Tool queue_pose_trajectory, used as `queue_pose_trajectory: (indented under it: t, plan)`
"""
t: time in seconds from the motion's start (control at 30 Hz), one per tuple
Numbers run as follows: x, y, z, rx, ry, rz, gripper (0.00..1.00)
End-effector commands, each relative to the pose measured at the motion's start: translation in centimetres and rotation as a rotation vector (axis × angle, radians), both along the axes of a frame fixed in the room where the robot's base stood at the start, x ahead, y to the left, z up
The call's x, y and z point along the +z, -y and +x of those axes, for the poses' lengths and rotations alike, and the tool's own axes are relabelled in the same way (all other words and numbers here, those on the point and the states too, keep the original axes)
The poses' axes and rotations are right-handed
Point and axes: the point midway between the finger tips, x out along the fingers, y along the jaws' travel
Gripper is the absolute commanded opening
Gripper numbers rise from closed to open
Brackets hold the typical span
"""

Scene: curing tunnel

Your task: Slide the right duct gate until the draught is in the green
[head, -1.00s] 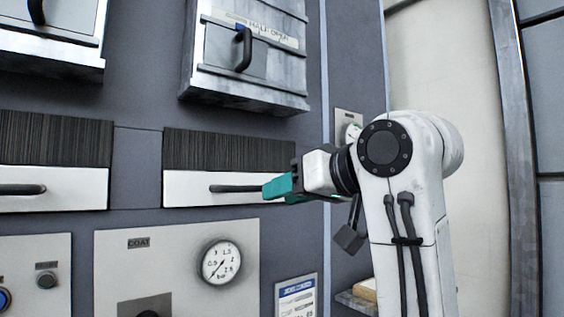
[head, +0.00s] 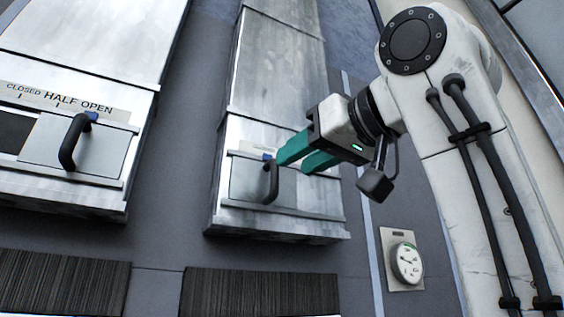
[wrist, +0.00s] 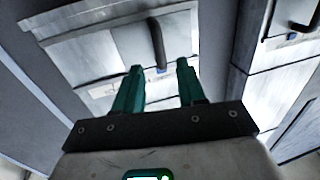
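The right duct gate (head: 248,179) is a grey sliding plate with a black upright handle (head: 271,181) and a blue pointer at the handle's top. It also shows in the wrist view (wrist: 136,42), its handle in front of my fingers. My gripper (head: 302,158) has two teal fingers held apart, with nothing between them. The fingertips are close to the handle; I cannot tell whether they touch it. The gate's scale label is mostly hidden by my fingers. The draught gauge (head: 407,263) is a round dial with a green arc at its upper edge; the needle is too small to read surely.
The left duct gate (head: 87,148) has its own handle, near a "HALF OPEN" mark, with a dark opening beside it. Dark ribbed panels (head: 262,292) lie below the ducts. Open space lies in front of the wall between the two ducts.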

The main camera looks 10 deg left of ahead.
Motion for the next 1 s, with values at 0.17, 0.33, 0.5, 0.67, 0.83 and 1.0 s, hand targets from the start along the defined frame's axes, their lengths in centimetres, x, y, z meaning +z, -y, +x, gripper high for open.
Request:
queue_pose_trajectory:
  t: [0.17, 0.33, 0.5, 0.67, 0.83, 1.0]
  plan:
    - [0.2, -2.2, 2.2, 0.000, -0.004, -0.001, 0.40]
    - [0.1, -3.5, 3.5, -0.001, -0.001, 0.000, 0.40]
    - [0.0, -4.0, 4.0, -0.001, 0.000, 0.000, 0.40]
    - [0.0, -4.0, 4.0, -0.001, 0.001, 0.001, 0.40]
    - [0.0, -4.0, 4.0, -0.001, 0.001, 0.001, 0.31]
    - [0.0, -4.0, 4.0, -0.001, 0.001, 0.001, 0.15]
